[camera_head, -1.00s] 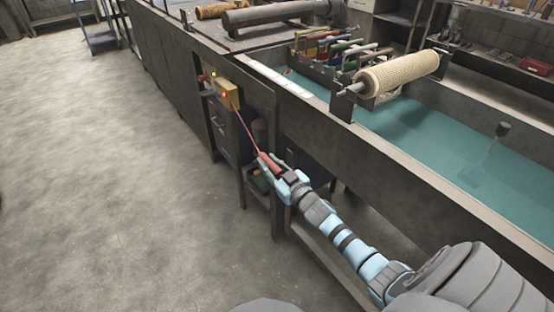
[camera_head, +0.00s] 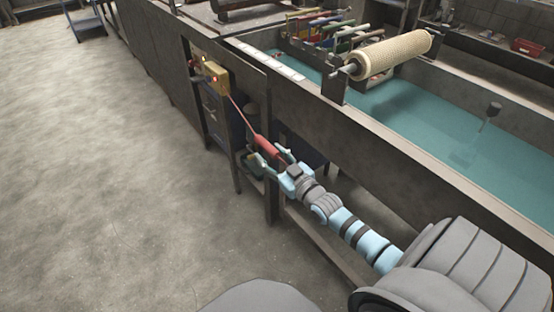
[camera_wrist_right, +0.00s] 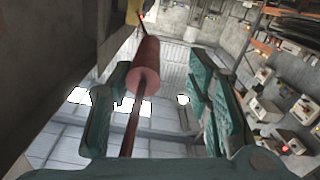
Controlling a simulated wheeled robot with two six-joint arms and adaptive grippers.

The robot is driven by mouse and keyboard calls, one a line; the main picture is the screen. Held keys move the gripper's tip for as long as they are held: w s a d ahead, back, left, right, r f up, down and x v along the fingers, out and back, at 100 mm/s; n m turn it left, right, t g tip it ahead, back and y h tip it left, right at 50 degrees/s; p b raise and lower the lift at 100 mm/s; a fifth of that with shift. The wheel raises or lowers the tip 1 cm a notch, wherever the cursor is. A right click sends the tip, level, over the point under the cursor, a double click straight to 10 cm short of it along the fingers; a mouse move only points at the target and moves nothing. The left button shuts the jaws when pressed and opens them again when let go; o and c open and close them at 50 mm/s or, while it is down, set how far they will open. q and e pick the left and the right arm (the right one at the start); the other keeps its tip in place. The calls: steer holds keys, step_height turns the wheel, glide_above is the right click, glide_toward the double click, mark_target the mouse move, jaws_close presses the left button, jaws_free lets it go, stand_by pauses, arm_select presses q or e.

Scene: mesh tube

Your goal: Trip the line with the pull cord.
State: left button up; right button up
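A yellow switch box (camera_head: 215,76) with a lit red lamp is fixed to the side of the tank line. A thin red pull cord (camera_head: 240,113) runs straight from it, down and to the right, to a red cylindrical handle (camera_head: 266,147). My right gripper (camera_head: 273,156) is open at the handle's near end. In the right wrist view the handle (camera_wrist_right: 146,68) lies beyond and nearer the left finger, with a gap to the right finger; contact with the left finger is unclear. A thin dark red rod or cord trails from its end between the fingers. My left gripper is out of view.
The tank (camera_head: 410,120) holds teal liquid, with a mesh roller (camera_head: 395,53) across it. Its side wall and frame legs stand close beside my right arm. Blue bins sit beneath. The concrete floor (camera_head: 110,180) at left is clear.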

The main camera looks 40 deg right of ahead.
steer(key=shift+s, duration=1.55)
steer(key=shift+a, duration=0.1)
steer(key=s+p, duration=0.5)
steer(key=s, duration=1.1)
steer(key=shift+s+a+p, duration=0.15)
steer(key=shift+s+p, duration=0.15)
steer(key=shift+s, duration=0.05)
